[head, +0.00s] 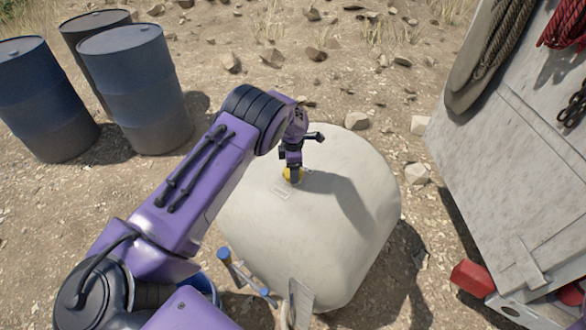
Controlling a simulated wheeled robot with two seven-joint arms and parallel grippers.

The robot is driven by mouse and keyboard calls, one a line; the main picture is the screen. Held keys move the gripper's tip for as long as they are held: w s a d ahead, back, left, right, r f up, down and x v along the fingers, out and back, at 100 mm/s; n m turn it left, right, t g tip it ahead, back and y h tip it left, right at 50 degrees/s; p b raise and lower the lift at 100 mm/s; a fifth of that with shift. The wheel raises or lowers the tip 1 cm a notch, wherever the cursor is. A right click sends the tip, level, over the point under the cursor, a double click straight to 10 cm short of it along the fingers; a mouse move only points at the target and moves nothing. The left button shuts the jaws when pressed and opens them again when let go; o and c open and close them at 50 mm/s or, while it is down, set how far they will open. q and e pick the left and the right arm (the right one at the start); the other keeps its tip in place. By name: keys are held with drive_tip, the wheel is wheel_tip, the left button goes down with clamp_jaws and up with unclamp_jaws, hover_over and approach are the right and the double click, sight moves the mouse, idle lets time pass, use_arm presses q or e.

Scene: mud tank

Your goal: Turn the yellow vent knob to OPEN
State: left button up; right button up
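The yellow vent knob (287,175) sits on top of the pale, rounded tank (340,235), near its upper left part. A small light label (281,192) lies just in front of the knob; its text is too small to read. My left gripper (294,173) points down at the knob, with its fingertips at or against it and covering part of it. The frame does not show whether the fingers are closed on the knob. The direction the knob points cannot be made out. My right gripper is not in view.
Several dark blue barrels (138,90) stand at the upper left. A pale panel (520,150) with hanging ropes (490,45) rises at the right. A red object (472,277) lies by its foot. Blue-ended metal bars (240,272) stand at the tank's front. Rocks dot the ground behind.

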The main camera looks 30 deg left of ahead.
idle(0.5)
use_arm(q)
drive_tip(key=o, duration=1)
drive_tip(key=shift+o, duration=0.2)
wheel_tip(320, 180, up, 11)
drive_tip(key=b, duration=0.2)
drive_tip(key=shift+f, duration=0.2)
